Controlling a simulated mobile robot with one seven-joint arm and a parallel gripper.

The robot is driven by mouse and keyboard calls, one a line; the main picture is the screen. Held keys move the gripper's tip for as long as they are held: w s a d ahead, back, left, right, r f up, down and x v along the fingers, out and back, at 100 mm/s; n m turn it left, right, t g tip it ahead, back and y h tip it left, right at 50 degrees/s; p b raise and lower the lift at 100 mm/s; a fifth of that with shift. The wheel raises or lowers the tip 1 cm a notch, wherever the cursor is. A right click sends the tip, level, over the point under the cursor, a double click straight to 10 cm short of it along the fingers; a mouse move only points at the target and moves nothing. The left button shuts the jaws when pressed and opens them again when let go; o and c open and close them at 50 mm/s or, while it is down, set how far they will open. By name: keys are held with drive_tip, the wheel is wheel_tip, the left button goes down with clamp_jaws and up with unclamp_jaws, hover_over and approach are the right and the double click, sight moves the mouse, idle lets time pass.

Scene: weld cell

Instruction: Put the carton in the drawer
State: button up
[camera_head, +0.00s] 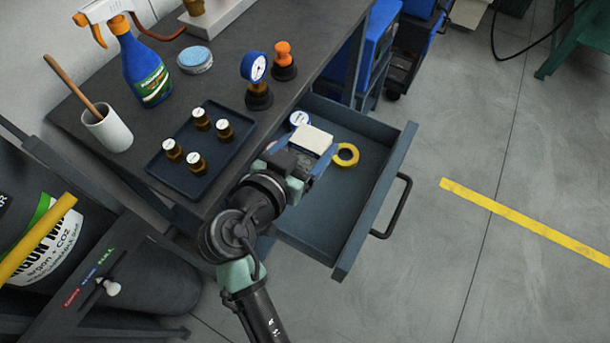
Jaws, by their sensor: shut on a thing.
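The drawer (322,240) is pulled out from the dark workbench, with a black bar handle on its front. My gripper (312,150) is over the back part of the drawer, shut on a small carton (314,139) with a white top. The gripper's blue fingers are on either side of the carton. The carton's lower part is hidden by my gripper, so I cannot tell whether it touches the drawer floor. A yellow tape roll (345,155) lies in the drawer just right of the carton. A blue and white round item (299,119) lies behind it.
The drawer's front half is clear.

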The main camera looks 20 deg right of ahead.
wheel_tip(320, 180, down, 9)
drive_tip(key=shift+f+b, duration=0.15)
drive_tip(key=shift+b, duration=0.45)
drive_tip(key=shift+f, duration=0.15)
drive_tip(key=o, duration=1.4)
drive_tip(key=shift+o, duration=0.2)
